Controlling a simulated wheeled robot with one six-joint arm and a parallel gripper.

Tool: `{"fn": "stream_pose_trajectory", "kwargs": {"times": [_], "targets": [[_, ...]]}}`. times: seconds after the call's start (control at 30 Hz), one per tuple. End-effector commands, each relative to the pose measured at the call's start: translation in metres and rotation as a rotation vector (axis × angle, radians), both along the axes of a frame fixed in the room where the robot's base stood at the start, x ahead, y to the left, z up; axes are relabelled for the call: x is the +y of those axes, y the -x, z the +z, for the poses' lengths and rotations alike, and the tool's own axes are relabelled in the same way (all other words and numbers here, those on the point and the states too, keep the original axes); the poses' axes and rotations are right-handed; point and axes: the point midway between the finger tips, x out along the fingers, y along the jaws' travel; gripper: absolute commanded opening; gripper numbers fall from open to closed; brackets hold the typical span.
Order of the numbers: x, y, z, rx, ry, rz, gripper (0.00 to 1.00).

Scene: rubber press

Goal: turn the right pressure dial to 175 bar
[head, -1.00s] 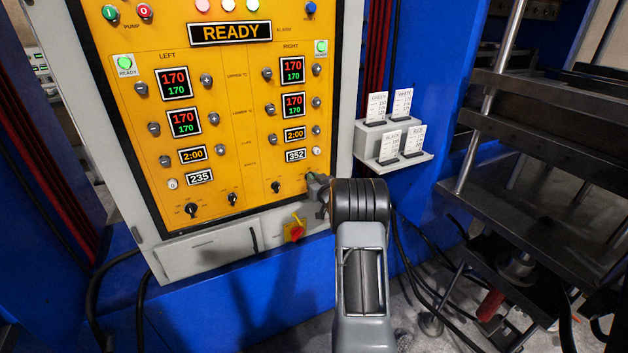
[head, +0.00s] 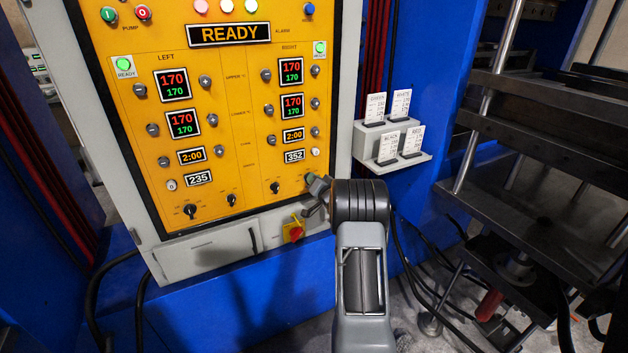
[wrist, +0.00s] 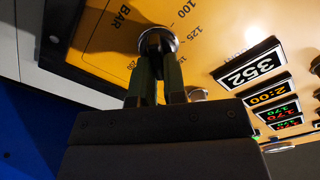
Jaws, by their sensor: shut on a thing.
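The right pressure dial (wrist: 157,41) is a round dark knob with a metallic rim at the low right corner of the yellow panel. Its printed scale shows 100 and 125 and the word BAR in the wrist view; other numbers are partly covered. My gripper (wrist: 157,70) has its two green fingers shut on the knob. In the head view my gripper (head: 313,183) reaches the panel's lower right corner and hides most of the dial. I cannot make out the dial's pointer or its exact reading.
A display reading 352 (head: 295,156) sits above the dial. A black selector knob (head: 275,187) is to its left, and a red-and-yellow switch (head: 294,230) is below. A grey card holder (head: 393,145) stands right of the panel, with press plates (head: 550,100) farther right.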

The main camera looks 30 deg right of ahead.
Motion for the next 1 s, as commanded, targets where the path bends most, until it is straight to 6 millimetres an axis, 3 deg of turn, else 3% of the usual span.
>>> {"fn": "stream_pose_trajectory", "kwargs": {"times": [0.4, 0.97, 1.0], "targets": [[-0.0019, 0.0004, -0.0009, -0.024, -0.177, -0.001, 0.00], [-0.0022, 0.0005, -0.0015, -0.028, -0.203, -0.001, 0.00], [-0.0022, 0.0005, -0.0015, -0.028, -0.203, -0.001, 0.14]]}}
